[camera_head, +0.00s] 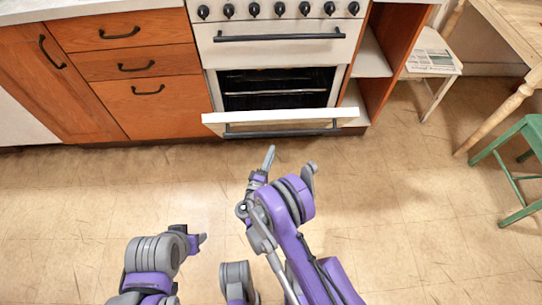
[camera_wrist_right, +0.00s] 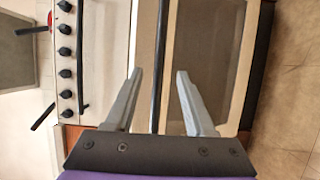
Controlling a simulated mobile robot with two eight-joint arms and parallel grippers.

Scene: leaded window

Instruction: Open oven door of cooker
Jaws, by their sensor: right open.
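The white cooker (camera_head: 282,45) stands at the back, its oven door (camera_head: 205,119) tilted partly open, hinged low. The dark oven inside with racks (camera_head: 280,88) shows above the door's top edge. A black bar handle (camera_head: 282,131) runs along the door's front. My right gripper (camera_head: 270,160) is in front of and below the handle. In the right wrist view, my right gripper (camera_wrist_right: 158,78) is open, with the oven door handle (camera_wrist_right: 161,50) appearing between its fingers; contact cannot be told. My left gripper (camera_head: 203,239) is low at the left, its jaw state unclear.
Orange wooden drawers (camera_head: 150,105) stand left of the cooker, an open shelf unit (camera_head: 390,50) right of it. A white stool with newspaper (camera_head: 432,62), a wooden table (camera_head: 515,30) and a green stool (camera_head: 515,160) are at right. The tiled floor before the cooker is clear.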

